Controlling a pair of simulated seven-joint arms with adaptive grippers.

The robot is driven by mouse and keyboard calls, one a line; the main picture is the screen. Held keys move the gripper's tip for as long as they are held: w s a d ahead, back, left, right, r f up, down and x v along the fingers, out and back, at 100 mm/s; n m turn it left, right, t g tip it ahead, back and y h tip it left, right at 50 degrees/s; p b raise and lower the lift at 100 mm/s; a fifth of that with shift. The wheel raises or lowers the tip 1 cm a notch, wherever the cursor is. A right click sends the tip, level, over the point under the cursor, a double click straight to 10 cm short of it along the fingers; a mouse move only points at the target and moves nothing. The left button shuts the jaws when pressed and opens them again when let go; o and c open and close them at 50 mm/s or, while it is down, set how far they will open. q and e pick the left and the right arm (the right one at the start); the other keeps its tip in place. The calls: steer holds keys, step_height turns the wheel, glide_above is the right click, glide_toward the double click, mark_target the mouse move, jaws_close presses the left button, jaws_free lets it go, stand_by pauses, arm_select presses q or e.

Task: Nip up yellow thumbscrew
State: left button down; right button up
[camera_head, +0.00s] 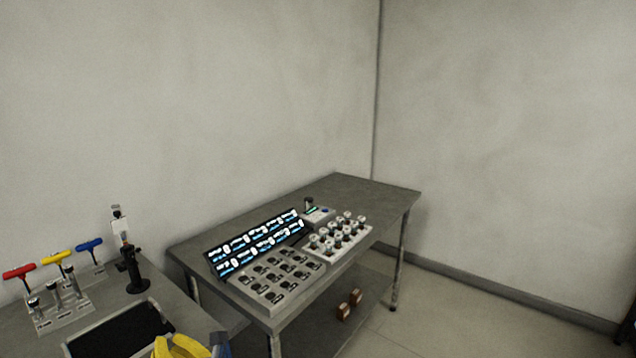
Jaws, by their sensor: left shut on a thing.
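A yellow T-shaped handle (56,257) stands between a red T-handle (18,271) and a blue T-handle (89,244) on the left bench. It is the only clear small yellow screw-like part; I cannot tell if it is the thumbscrew. My left gripper (200,346) appears to be the yellow curved part and grey-blue piece cut off by the bottom edge, apart from the yellow handle. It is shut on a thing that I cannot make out. My right gripper is not in view.
A grey rack with metal cylinders (60,312) and a black stand (133,275) are on the left bench, with a dark-floored tray (112,330) in front.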

arm_select(q)
steer(key=v, duration=0.6)
stand_by(0.3)
steer(key=shift+r, duration=0.1)
